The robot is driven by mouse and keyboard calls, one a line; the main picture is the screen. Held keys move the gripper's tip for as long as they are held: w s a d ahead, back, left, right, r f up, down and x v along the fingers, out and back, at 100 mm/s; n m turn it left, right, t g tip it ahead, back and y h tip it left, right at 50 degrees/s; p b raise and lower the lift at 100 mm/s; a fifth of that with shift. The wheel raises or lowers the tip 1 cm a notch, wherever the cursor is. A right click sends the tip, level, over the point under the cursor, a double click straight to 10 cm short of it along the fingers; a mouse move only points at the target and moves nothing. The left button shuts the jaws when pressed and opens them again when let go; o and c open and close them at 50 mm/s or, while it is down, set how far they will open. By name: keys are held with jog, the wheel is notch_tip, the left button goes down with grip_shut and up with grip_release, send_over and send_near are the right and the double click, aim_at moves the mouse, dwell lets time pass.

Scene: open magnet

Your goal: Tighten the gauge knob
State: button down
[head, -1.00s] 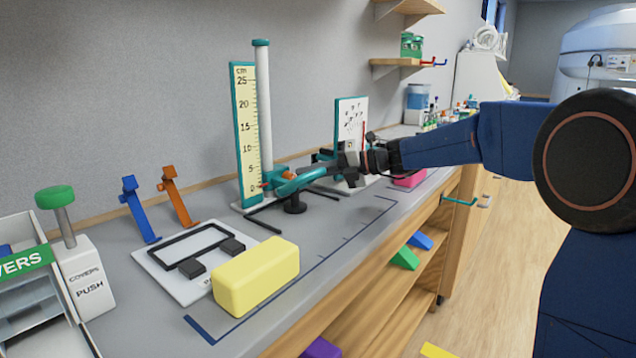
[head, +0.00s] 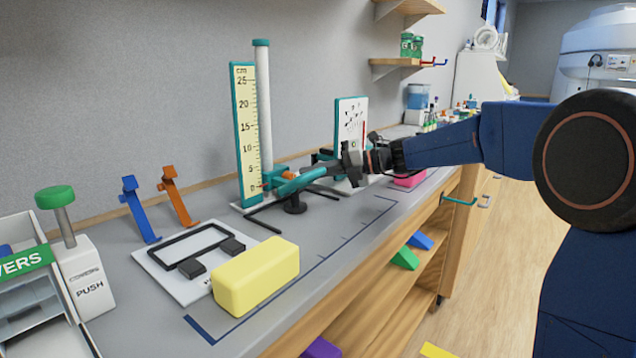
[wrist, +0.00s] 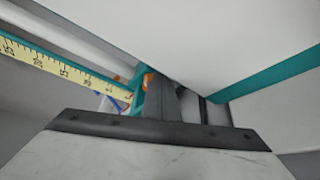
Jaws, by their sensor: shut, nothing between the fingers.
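The height gauge stands on the bench against the wall, with a white post (head: 263,110) and a yellow centimetre scale (head: 246,130). A teal carriage (head: 278,180) sits low on the post, near the zero end. A small orange knob (head: 288,176) shows on the carriage, and it also shows in the wrist view (wrist: 148,80). My gripper (head: 322,170) is shut and empty, low and just right of the carriage, pointing left toward it. The shut fingers (wrist: 166,104) hide part of the carriage in the wrist view. Whether they touch the knob cannot be told.
A white panel (head: 357,112) stands close behind my gripper. A pink block (head: 409,180) lies to its right. A yellow block (head: 256,277) and a white plate with a black frame (head: 174,277) lie in front. Blue (head: 140,210) and orange (head: 178,196) stands are at left.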

jog(key=shift+s+d, duration=0.9)
jog(key=shift+d, duration=0.15)
jog(key=shift+s+d, duration=0.85)
jog(key=shift+d, duration=0.2)
